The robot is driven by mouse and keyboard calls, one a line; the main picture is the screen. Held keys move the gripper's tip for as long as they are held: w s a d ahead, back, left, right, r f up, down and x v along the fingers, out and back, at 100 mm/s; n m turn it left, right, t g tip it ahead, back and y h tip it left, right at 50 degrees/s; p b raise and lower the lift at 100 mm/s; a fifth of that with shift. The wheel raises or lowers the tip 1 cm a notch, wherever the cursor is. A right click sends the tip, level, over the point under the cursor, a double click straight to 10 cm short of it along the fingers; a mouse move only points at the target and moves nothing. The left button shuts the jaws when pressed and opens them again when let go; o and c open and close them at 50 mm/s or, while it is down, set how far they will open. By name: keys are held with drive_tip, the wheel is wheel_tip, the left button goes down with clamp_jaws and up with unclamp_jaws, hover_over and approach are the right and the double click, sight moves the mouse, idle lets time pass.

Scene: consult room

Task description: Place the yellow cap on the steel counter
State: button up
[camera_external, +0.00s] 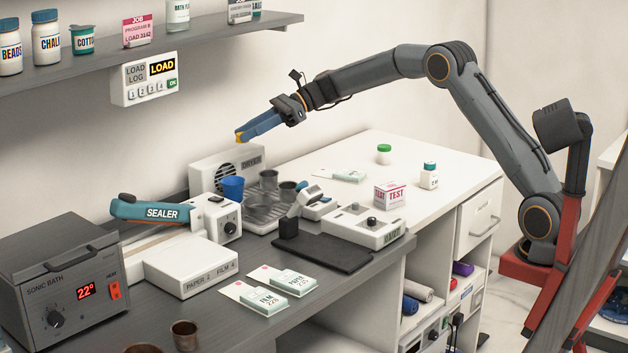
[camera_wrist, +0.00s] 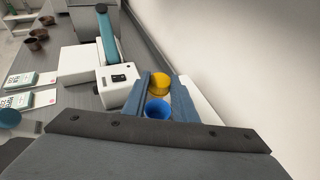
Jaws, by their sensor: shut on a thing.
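The yellow cap (camera_external: 240,137) is at the tip of my gripper (camera_external: 245,134), high in front of the wall and above the dryer (camera_external: 206,170). In the wrist view the cap (camera_wrist: 159,82) sits between the blue fingertips of my gripper (camera_wrist: 161,84), which are shut on it. The dark grey counter (camera_external: 205,318) runs along the wall on the left, well below the cap. I cannot tell by its look whether it is steel. A blue cup (camera_external: 233,188) stands beside the dryer and shows below the fingers in the wrist view (camera_wrist: 157,110).
A sealer (camera_external: 160,211), a sonic bath (camera_external: 62,285) and film and paper packs (camera_external: 265,299) occupy the grey counter. Bare strips lie around the packs. Several metal cups (camera_external: 268,180) stand by the dryer. A shelf (camera_external: 150,62) juts from the wall at upper left.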

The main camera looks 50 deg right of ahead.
drive_tip(key=s+a+p, duration=0.1)
drive_tip(key=s+a, duration=0.1)
drive_tip(key=a, duration=0.9)
drive_tip(key=s+a, duration=0.2)
drive_tip(key=a, duration=0.8)
drive_tip(key=p, duration=0.5)
hover_over(176, 314)
wheel_tip(176, 314, down, 15)
drive_tip(key=shift+s+f, duration=0.1)
drive_tip(key=shift+f+p, duration=0.4)
drive_tip(key=shift+f, duration=2.05)
drive_tip(key=shift+f, duration=0.1)
drive_tip(key=shift+f, duration=0.1)
drive_tip(key=o, duration=0.8)
